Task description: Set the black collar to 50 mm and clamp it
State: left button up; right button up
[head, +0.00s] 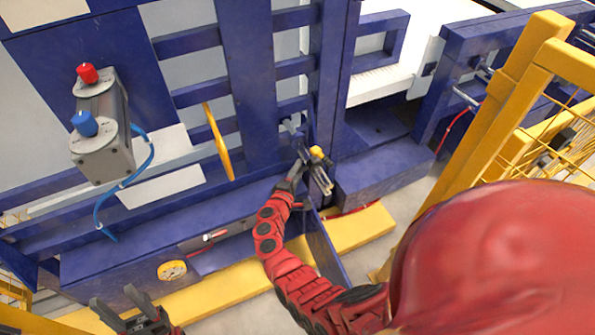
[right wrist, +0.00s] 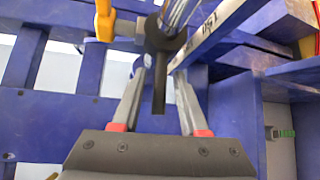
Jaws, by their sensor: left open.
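The black collar (right wrist: 165,34) sits around a metal rod in the right wrist view, with a black lever (right wrist: 158,92) hanging down from it. My right gripper (right wrist: 162,72) is open, with its two grey fingers on either side of the lever and a visible gap to each. A metal scale (right wrist: 213,28) with printed numbers runs beside the rod; I cannot read the collar's setting. In the head view, my right gripper (head: 305,168) is at the blue frame, and the collar is too small to make out. My left gripper (head: 135,317) is open and empty at the bottom left.
A yellow part (right wrist: 105,20) is left of the collar. The blue frame (head: 250,80) has many bars. A box with red and blue buttons (head: 103,125) is at left, a yellow plate (head: 217,142) near the middle, and a yellow fence (head: 510,110) at right.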

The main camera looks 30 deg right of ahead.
grip_shut()
dwell(1.2)
